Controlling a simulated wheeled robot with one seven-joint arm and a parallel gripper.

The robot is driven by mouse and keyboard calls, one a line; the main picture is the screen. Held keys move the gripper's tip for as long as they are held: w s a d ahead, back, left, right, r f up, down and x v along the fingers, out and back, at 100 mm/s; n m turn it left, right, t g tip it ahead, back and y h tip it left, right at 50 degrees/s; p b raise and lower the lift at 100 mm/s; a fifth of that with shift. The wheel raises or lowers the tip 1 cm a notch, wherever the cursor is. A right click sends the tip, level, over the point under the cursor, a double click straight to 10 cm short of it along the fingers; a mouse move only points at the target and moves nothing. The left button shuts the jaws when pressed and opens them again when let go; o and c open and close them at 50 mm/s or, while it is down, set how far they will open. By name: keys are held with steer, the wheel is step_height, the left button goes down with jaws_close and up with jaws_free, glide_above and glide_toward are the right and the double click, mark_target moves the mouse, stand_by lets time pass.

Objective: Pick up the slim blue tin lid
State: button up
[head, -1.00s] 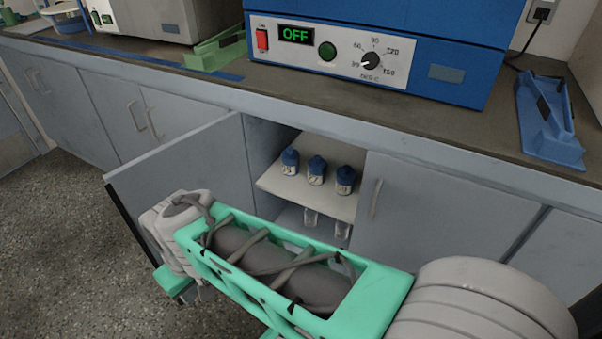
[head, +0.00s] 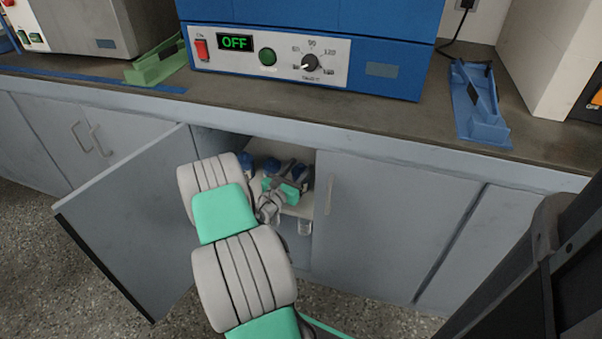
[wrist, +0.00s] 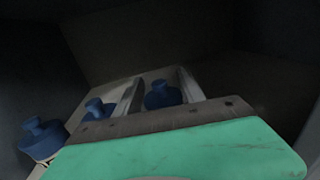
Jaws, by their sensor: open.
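Three blue lids with raised knobs sit on pale containers on the cupboard shelf. In the wrist view they are the left lid (wrist: 44,136), the middle lid (wrist: 97,108) and the right lid (wrist: 163,95). I cannot tell which is the slim tin lid. My gripper (wrist: 160,78) is open, with the right lid showing between its two fingers. Contact cannot be made out. In the head view my gripper (head: 290,172) is inside the cupboard at the right of the row, partly covering the lids; the left lid (head: 246,162) shows beside my arm.
The open cupboard door (head: 130,215) stands left of my arm, and the closed door (head: 385,220) is to the right. The counter edge (head: 400,150) runs above, bearing a blue oven (head: 400,65).

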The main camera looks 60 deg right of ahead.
mark_target(303, 164)
steer(key=d, duration=0.1)
steer(key=d+b, duration=0.1)
steer(key=d, duration=0.2)
steer(key=shift+d+f+b, duration=0.2)
steer(key=shift+f+b, duration=0.05)
steer(key=shift+b, duration=0.1)
steer(key=shift+d+r, duration=0.15)
steer(key=shift+d, duration=0.05)
jaws_close()
